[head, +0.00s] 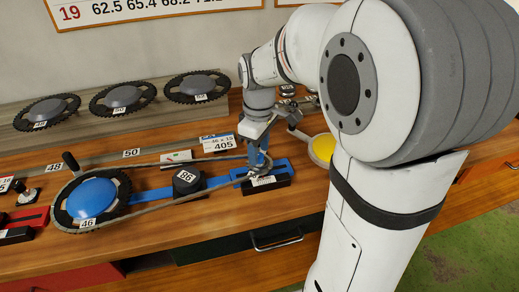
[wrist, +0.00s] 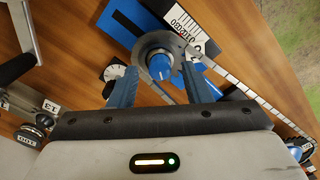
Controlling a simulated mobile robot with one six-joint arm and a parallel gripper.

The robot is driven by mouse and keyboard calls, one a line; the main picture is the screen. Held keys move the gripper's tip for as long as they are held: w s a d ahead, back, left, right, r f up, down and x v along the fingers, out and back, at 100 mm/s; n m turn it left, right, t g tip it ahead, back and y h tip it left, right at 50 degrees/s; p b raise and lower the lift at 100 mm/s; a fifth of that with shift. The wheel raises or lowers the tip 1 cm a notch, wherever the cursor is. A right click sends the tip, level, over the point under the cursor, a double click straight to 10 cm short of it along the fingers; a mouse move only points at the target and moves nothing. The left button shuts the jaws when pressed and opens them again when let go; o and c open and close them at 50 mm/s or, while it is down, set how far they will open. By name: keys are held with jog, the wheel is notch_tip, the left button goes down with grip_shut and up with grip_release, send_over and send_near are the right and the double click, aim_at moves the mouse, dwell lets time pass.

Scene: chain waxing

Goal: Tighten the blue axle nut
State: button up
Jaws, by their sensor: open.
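The blue axle nut (wrist: 160,66) sits on a grey round sprocket or washer (wrist: 146,44) at the end of the chain rig in the wrist view. My gripper (wrist: 156,75) is open, with one blue finger on each side of the nut. I cannot tell whether either finger touches it. In the head view my gripper (head: 262,150) is low over the right end of the blue bar (head: 218,181), and the nut cannot be made out there. The chain (head: 150,207) loops from this end around the chainring with the blue hub (head: 92,198), tagged 46.
A card reading 405 (head: 218,143) lies behind the chain. A yellow round dish (head: 322,149) is close to the right of my gripper. Several chainrings (head: 123,97) rest on a raised board behind.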

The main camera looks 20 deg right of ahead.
jog(key=shift+f, duration=0.5)
grip_shut()
